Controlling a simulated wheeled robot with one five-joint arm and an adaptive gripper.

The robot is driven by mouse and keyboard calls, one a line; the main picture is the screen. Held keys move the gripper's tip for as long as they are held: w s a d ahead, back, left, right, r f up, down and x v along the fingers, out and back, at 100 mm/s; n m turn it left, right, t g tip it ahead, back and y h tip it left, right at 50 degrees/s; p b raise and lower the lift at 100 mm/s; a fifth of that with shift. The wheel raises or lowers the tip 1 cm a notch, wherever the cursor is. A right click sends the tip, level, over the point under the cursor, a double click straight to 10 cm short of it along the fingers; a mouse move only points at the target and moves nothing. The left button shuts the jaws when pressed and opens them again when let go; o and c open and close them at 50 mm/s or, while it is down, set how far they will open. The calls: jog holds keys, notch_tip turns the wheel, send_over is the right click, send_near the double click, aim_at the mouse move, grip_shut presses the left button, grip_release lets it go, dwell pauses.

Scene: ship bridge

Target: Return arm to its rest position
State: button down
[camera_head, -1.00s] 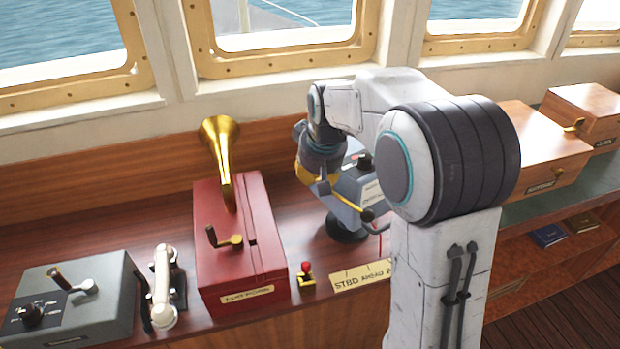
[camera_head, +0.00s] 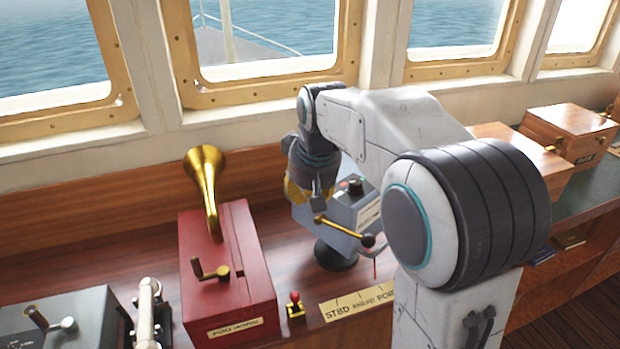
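My arm reaches from the right over the console, bent at its elbow. My gripper (camera_head: 318,195) points down beside a grey control box on a dark round base (camera_head: 336,257). Its dark and yellow parts show only partly, and I cannot tell whether the fingers are open or shut. The box's brass lever (camera_head: 341,229) with a dark knob (camera_head: 368,240) sticks out close to the gripper. I cannot tell whether they touch. My large shoulder joint hides the console to the right of the box.
A red box with a brass horn (camera_head: 204,175) and crank stands left of the arm. A small red-topped switch (camera_head: 295,305) and a lettered plate (camera_head: 357,302) lie in front. A white handset (camera_head: 147,315) is at lower left. Wooden boxes (camera_head: 570,130) stand right. Windows line the back.

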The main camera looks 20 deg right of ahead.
jog(key=v, duration=0.7)
jog(key=s+f+g, duration=0.1)
jog(key=s+f, duration=0.5)
jog(key=f, duration=0.4)
jog(key=s+a+p, duration=0.1)
jog(key=s+p, duration=0.2)
jog(key=s, duration=1.3)
jog(key=shift+r, duration=0.3)
jog(key=shift+s, duration=0.1)
